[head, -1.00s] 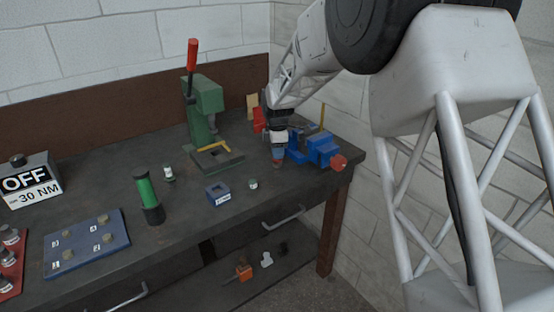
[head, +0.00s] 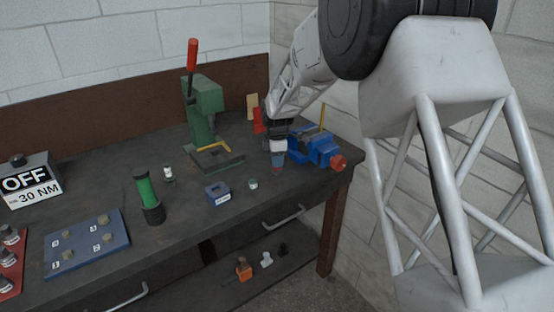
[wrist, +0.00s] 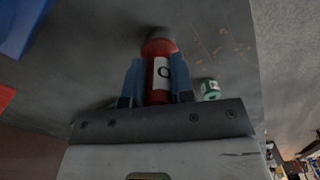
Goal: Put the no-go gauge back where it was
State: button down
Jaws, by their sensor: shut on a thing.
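My gripper (head: 278,158) is over the right part of the bench, in front of the blue vise. In the wrist view its blue fingers (wrist: 157,84) are shut on a red cylinder (wrist: 158,52), the no-go gauge, with a white label showing part of a black letter. The gauge points down from the fingers; its dark far end is close to the bench top, and I cannot tell whether it touches. In the head view the fingers mostly hide it.
The blue vise (head: 318,148) is close behind and right of my gripper. A green press (head: 203,110) stands behind left. A blue labelled block (head: 217,193) and a small green-and-white piece (head: 253,184) sit front left. The bench's front edge is near.

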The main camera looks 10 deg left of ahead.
jog(key=shift+f, duration=0.1)
jog(key=c, duration=1)
grip_release()
notch_tip(320, 180, up, 12)
jog(key=shift+r, duration=0.15)
dwell(0.6)
